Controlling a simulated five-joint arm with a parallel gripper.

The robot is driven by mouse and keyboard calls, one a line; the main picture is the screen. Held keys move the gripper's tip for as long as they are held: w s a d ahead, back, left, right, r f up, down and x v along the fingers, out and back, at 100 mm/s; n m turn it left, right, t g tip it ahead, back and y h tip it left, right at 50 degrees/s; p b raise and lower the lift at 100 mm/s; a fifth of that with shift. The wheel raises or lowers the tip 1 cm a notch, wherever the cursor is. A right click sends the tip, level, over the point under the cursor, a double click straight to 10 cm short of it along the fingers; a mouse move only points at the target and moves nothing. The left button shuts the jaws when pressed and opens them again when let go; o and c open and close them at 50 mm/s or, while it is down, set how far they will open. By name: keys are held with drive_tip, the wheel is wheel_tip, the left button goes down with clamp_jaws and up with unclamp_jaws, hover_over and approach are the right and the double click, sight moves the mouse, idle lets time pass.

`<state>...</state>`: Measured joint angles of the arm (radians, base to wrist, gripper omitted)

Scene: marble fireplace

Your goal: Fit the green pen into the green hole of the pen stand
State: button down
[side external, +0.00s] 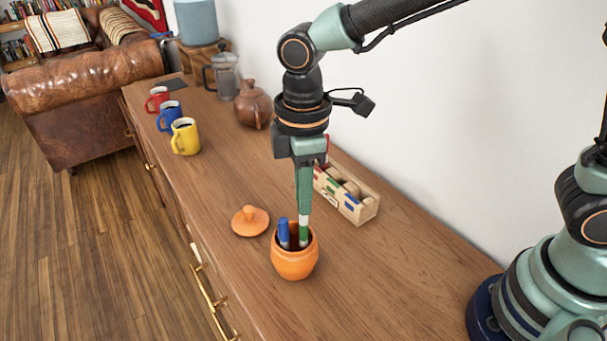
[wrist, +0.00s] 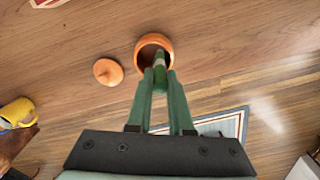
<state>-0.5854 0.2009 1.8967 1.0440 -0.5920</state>
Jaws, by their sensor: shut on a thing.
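My gripper (side external: 304,208) points straight down over the orange pot (side external: 293,266), its fingers closed on the upper part of a green pen (side external: 303,236). The pen is upright, with a white band, and its lower end is hidden inside the pot. A blue pen (side external: 283,233) stands in the same pot. In the wrist view my gripper (wrist: 159,78) holds the green pen (wrist: 160,62) at the pot's rim (wrist: 141,54). The wooden pen stand (side external: 367,209) lies behind, with coloured patches along its front. Its left end is partly hidden by my gripper.
An orange lid (side external: 250,221) lies left of the pot. Red (side external: 157,98), blue (side external: 170,115) and yellow (side external: 185,137) mugs, a brown teapot (side external: 253,105) and a glass press (side external: 223,76) stand farther back. The wall rises behind the stand. The wood right of the pot is clear.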

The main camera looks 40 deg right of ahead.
wheel_tip(320, 180, up, 13)
drive_tip(key=w+d+r, duration=0.1)
drive_tip(key=w+d, duration=0.4)
drive_tip(key=d, duration=0.4)
drive_tip(key=w+d, duration=0.6)
drive_tip(key=d, duration=0.3)
wheel_tip(320, 180, down, 20)
drive_tip(key=shift+s, duration=0.2)
drive_tip(key=c, duration=0.8)
unclamp_jaws()
